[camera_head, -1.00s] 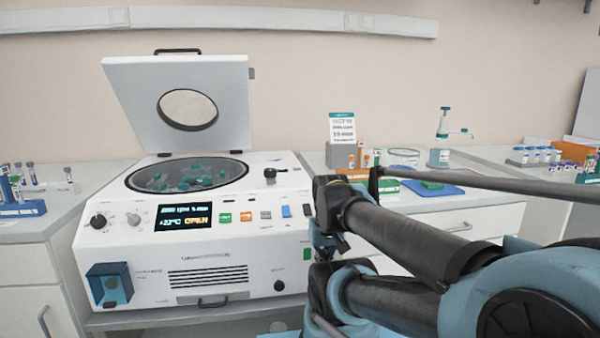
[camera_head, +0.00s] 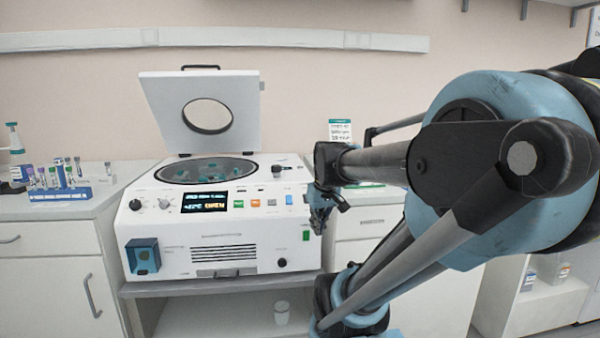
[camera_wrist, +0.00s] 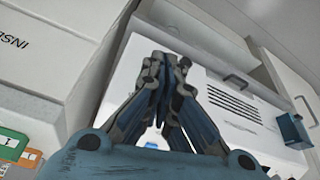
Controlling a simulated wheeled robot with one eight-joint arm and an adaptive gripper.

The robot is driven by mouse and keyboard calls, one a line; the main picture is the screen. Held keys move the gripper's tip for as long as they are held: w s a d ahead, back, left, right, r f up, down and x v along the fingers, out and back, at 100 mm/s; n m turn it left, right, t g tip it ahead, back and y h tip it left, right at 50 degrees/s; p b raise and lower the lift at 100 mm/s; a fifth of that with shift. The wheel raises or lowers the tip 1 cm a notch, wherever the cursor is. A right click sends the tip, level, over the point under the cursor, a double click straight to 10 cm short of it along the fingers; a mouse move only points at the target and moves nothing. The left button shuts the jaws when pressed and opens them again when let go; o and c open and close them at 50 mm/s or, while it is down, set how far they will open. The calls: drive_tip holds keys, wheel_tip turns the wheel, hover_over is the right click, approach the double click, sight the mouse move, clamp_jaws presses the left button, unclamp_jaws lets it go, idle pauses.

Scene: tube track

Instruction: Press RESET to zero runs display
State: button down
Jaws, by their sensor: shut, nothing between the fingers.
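A white centrifuge (camera_head: 205,240) stands on a bench with its lid (camera_head: 165,105) raised and teal tubes in its round bowl. Its front panel has a dark lit display (camera_head: 205,202), too small to read surely, and a row of small buttons, including a green one (camera_head: 239,203) and an orange one (camera_head: 254,203). No RESET label is readable. My gripper (camera_head: 319,225) hangs just right of the centrifuge's front corner. In the wrist view its fingers (camera_wrist: 165,65) come together, shut and empty, with the vented front (camera_wrist: 232,103) of the machine behind them.
A tube rack (camera_head: 60,193) stands on the left counter. A small sign (camera_head: 340,131) stands behind my arm, which hides much of the right counter. A white cup (camera_head: 281,312) sits on the shelf below. The space before the centrifuge is clear.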

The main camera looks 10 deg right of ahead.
sight(300, 167)
drive_tip(key=w+r+n, duration=0.1)
drive_tip(key=w+r, duration=0.3)
drive_tip(key=w, duration=0.3)
drive_tip(key=w+r+n+t, duration=0.1)
drive_tip(key=w+r, duration=0.3)
drive_tip(key=w, duration=0.3)
drive_tip(key=w+r+n+t, duration=0.1)
drive_tip(key=w+r+n, duration=0.1)
drive_tip(key=w+r, duration=0.2)
drive_tip(key=shift+w+a+r+y, duration=0.15)
drive_tip(key=shift+w+r+y, duration=0.05)
drive_tip(key=shift+w, duration=0.65)
drive_tip(key=shift+w+a+r+y, duration=0.1)
drive_tip(key=shift+w+r+y, duration=0.1)
drive_tip(key=shift+w, duration=0.65)
drive_tip(key=w+r+n+t, duration=0.1)
drive_tip(key=w+r+n, duration=0.1)
drive_tip(key=w, duration=0.9)
drive_tip(key=w+r+n+t, duration=0.2)
drive_tip(key=w+r, duration=0.3)
drive_tip(key=w, duration=0.6)
drive_tip(key=shift+w+d+r, duration=0.15)
drive_tip(key=shift+w+d, duration=0.25)
drive_tip(key=shift+d, duration=0.05)
drive_tip(key=shift+f, duration=4.45)
drive_tip(key=shift+f, duration=0.3)
drive_tip(key=shift+f, duration=0.45)
drive_tip(key=shift+r, duration=0.85)
